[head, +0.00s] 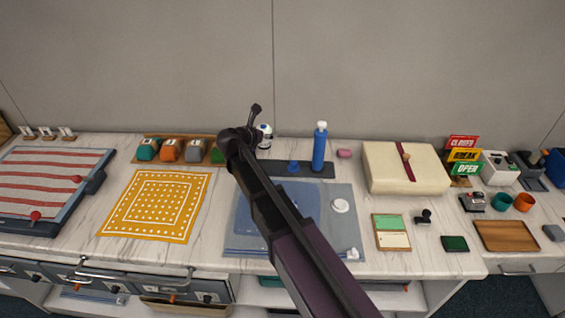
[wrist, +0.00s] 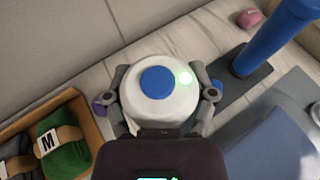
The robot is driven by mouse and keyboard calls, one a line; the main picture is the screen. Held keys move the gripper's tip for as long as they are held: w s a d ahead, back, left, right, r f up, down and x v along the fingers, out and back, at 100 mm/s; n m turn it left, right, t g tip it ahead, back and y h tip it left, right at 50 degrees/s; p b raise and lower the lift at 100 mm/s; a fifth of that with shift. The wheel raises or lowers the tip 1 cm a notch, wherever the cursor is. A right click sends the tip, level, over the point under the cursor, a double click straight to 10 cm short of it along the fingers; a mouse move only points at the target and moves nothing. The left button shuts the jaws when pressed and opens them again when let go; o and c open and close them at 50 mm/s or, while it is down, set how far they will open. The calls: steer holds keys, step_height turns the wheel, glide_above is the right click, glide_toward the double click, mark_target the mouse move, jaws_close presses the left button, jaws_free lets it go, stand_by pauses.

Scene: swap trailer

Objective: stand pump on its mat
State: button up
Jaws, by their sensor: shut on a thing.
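My gripper (wrist: 162,98) is shut on a rounded white thing with a blue disc on top (wrist: 176,106); one finger lies on each side. I cannot tell for sure if this is the pump. In the head view the white thing (head: 266,131) shows partly behind my gripper, near the wall. A dark strip mat (head: 303,171) lies to its right. A tall blue bottle with a white cap (head: 319,150) stands upright on the mat's right part, and a small blue piece (head: 293,167) is at its left part. The held thing's underside is hidden.
An open box with several coloured rolls (head: 170,150) stands just left of my gripper. A pink block (head: 344,153) and a cream box (head: 405,167) are to the right. A blue-grey mat (head: 345,225) lies in front, partly under my arm.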

steer(key=shift+f+b, duration=2.9)
steer(key=shift+f, duration=0.1)
steer(key=shift+f, duration=0.1)
steer(key=shift+f+b, duration=1.8)
steer(key=shift+b, duration=0.1)
steer(key=shift+f, duration=0.15)
steer(key=o, duration=1.2)
steer(key=shift+o, duration=0.2)
steer(key=shift+r, duration=0.2)
